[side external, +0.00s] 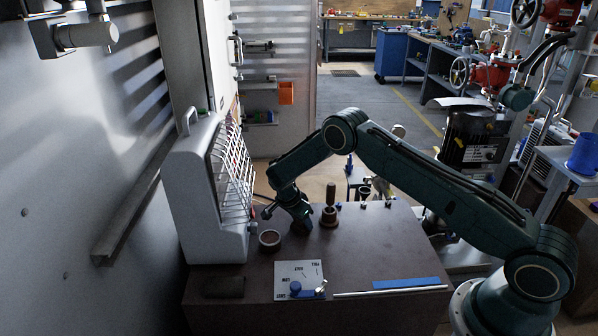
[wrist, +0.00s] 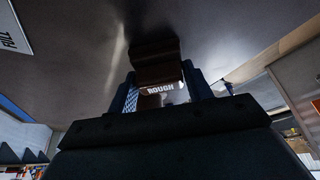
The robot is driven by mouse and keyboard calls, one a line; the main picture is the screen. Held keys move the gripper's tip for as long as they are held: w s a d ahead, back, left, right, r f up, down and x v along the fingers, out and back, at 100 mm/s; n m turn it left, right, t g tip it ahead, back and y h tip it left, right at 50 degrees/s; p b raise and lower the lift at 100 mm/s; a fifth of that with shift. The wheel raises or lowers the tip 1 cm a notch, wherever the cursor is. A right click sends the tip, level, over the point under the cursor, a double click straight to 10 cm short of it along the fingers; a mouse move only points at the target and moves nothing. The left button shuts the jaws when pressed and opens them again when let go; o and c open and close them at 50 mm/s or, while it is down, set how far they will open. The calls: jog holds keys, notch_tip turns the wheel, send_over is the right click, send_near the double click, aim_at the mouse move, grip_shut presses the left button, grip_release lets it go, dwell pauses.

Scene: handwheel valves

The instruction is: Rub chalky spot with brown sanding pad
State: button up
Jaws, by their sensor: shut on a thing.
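My gripper (wrist: 161,84) is shut on a brown block, the sanding pad (wrist: 157,66), in the wrist view. The pad sits between the two blue fingers, and a label reading "ROUGH" shows near it. In the side external view my gripper (side external: 299,218) points down, low over the dark brown bench top (side external: 350,255), behind the white placard. The held pad cannot be made out there, and I cannot tell whether it touches the bench. A pale streak (wrist: 117,62) lies left of the pad in the wrist view; I cannot tell whether it is chalk or shine.
A brown ring (side external: 269,240) and a brown post-like fitting (side external: 329,212) stand close to my gripper. A dark brown block (side external: 223,287) lies at the front left. The lettered placard (side external: 298,272), a rod and a blue strip (side external: 405,283) lie in front.

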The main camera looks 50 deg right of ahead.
jog(key=shift+s+d, duration=0.1)
jog(key=shift+d, duration=0.05)
jog(key=shift+s+d+f, duration=0.15)
jog(key=shift+s+d, duration=0.85)
jog(key=shift+s, duration=0.05)
jog(key=shift+s+d+f, duration=0.1)
jog(key=shift+s+d, duration=0.1)
jog(key=shift+s, duration=0.05)
jog(key=shift+w+r, duration=0.1)
jog(key=shift+r, duration=3)
jog(key=shift+r, duration=0.15)
jog(key=shift+r, duration=1.4)
jog(key=shift+w+a+f, duration=0.1)
